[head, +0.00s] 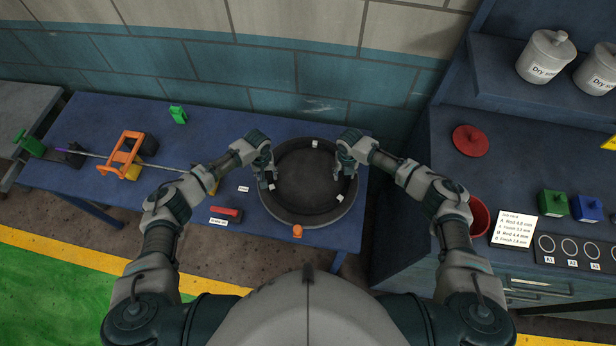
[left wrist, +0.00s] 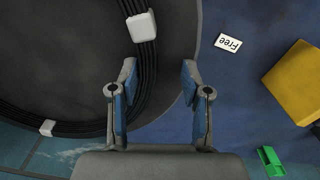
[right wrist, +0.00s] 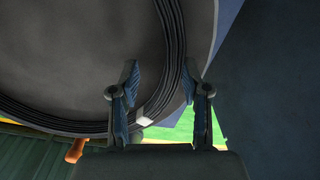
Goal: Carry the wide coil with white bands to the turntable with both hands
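The wide coil (head: 305,209) is a thin ring of dark strands with white bands (head: 314,143). It lies around the top of a round dark disc (head: 306,175), which may be the turntable, on the blue table. My left gripper (head: 266,182) is over the coil's left side. In the left wrist view its fingers (left wrist: 160,85) are spread, with strands (left wrist: 147,75) near the left finger. My right gripper (head: 344,175) is over the right side. In the right wrist view its fingers (right wrist: 165,85) are spread, with strands (right wrist: 176,65) between them. Contact cannot be told.
An orange frame (head: 121,152) stands farther left. A bench to the right holds a red cup (head: 478,216) and a card (head: 514,229).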

